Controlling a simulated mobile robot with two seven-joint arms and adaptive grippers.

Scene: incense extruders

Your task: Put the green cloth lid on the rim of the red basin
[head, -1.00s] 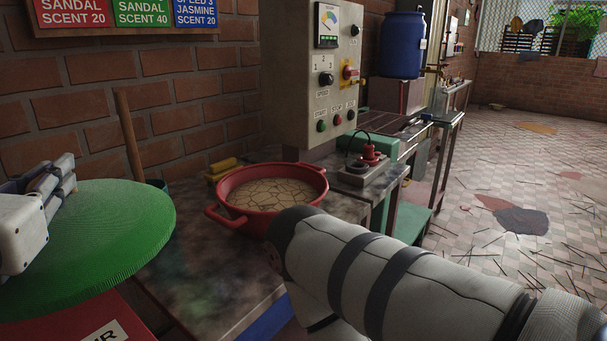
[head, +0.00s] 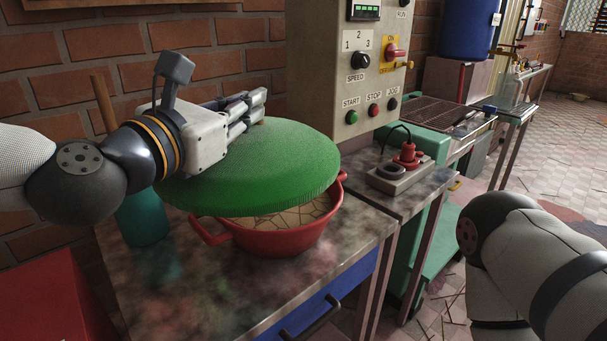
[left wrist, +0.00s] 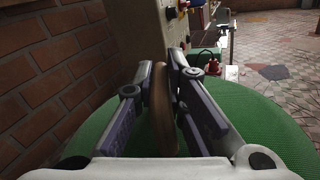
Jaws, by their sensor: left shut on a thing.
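The green cloth lid (head: 270,165) is a wide round disc, held over the red basin (head: 285,240) on the worktop in the head view. The basin's pale, cracked-looking contents show through a gap below the lid's front edge. The lid reaches past the basin on the left; the basin's back rim is hidden. My left gripper (head: 252,103) is above the lid, shut on its brown upright handle (left wrist: 162,105), which stands between the fingers in the left wrist view. The green lid spreads below the fingers there. My right gripper is out of view; only part of my right arm shows.
The stained worktop (head: 190,285) has clear room in front of the basin. A teal container (head: 142,218) stands to the left. A control panel (head: 350,75) rises behind, and a socket box with a red plug (head: 407,157) is to the right.

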